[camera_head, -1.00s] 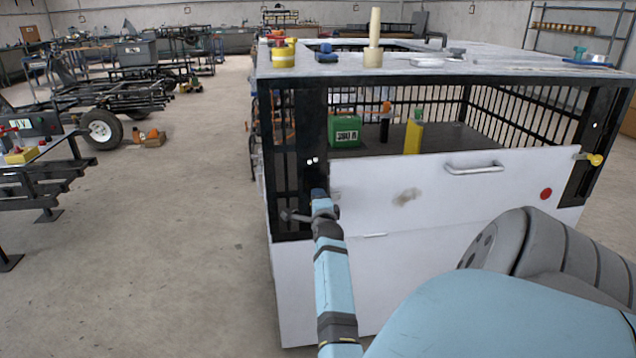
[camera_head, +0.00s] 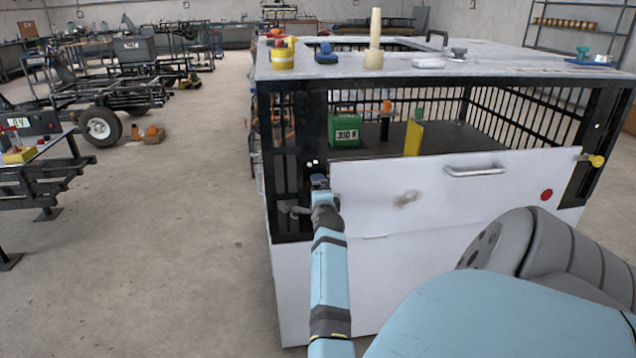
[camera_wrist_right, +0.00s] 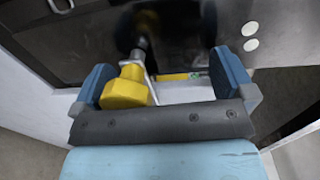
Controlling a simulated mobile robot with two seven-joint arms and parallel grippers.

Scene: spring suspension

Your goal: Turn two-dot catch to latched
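The two-dot catch, a yellow knob (camera_wrist_right: 125,90) on a grey stem, stands out from the black post in the right wrist view. Two white dots (camera_wrist_right: 251,37) mark the post; they also show in the head view (camera_head: 313,162). My right gripper (camera_wrist_right: 163,65) is open, its blue fingers on either side of the knob, which lies nearer the left finger. I cannot tell whether either finger touches it. In the head view my right gripper (camera_head: 320,182) is at the left post, beside the white panel (camera_head: 450,190), and hides the catch. My left gripper is not in view.
Another yellow catch (camera_head: 596,161) sits on the right post, by one white dot. The panel has a handle (camera_head: 474,170) and a red disc (camera_head: 546,195). Knobs and a post (camera_head: 374,40) stand on the top. A green box (camera_head: 344,128) is inside.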

